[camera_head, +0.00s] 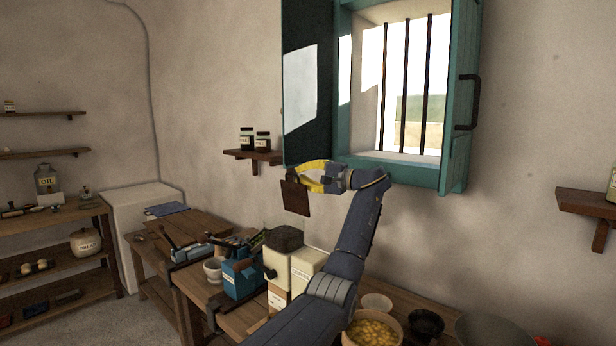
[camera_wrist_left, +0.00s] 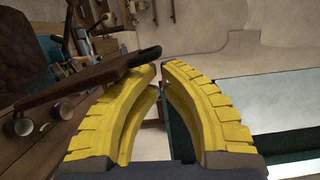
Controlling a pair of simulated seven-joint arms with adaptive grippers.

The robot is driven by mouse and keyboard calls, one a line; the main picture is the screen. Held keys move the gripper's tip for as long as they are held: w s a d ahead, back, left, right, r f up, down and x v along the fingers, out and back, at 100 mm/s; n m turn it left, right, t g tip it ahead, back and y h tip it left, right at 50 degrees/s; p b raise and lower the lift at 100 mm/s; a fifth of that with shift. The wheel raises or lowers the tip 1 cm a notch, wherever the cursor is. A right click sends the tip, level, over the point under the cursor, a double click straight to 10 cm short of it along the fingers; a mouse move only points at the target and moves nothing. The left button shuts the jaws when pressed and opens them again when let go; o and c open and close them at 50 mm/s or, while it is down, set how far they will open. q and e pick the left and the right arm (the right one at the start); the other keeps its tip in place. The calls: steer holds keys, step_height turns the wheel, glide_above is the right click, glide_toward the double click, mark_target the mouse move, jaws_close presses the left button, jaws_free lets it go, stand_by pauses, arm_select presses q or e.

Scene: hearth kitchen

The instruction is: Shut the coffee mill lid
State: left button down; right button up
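The coffee mill (camera_head: 276,262) is a cream body on the wooden counter, with a clear hopper of dark beans on top. Its lid (camera_head: 295,196) looks to be the brown plate standing upright above the hopper, so the mill is open. In the left wrist view the lid (camera_wrist_left: 75,97) shows nearly edge-on, and the dark beans (camera_wrist_left: 22,55) lie beyond it. My left gripper (camera_head: 312,176) has yellow fingers at the lid's upper right side. Its fingertips (camera_wrist_left: 160,68) nearly meet with nothing between them. I cannot tell whether a finger touches the lid. My right gripper is out of view.
A labelled cream canister (camera_head: 306,264) stands right of the mill and a blue box (camera_head: 240,278) left of it. A white mortar-like cup (camera_head: 212,270) and a bowl of yellow pieces (camera_head: 374,331) are on the counter.

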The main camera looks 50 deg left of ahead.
arm_select(q)
steer(key=s+d+f+n+t+h, duration=0.1)
steer(key=s+f+n+t, duration=0.1)
steer(key=s+f+n, duration=0.3)
steer(key=s+d+f+n+t, duration=0.1)
steer(key=s+f+n, duration=0.3)
steer(key=s+n, duration=0.4)
steer(key=shift+s+d+f+n+t+h, duration=0.15)
steer(key=shift+s+f+n+t+h, duration=0.25)
steer(key=shift+s+t, duration=0.25)
stand_by(0.5)
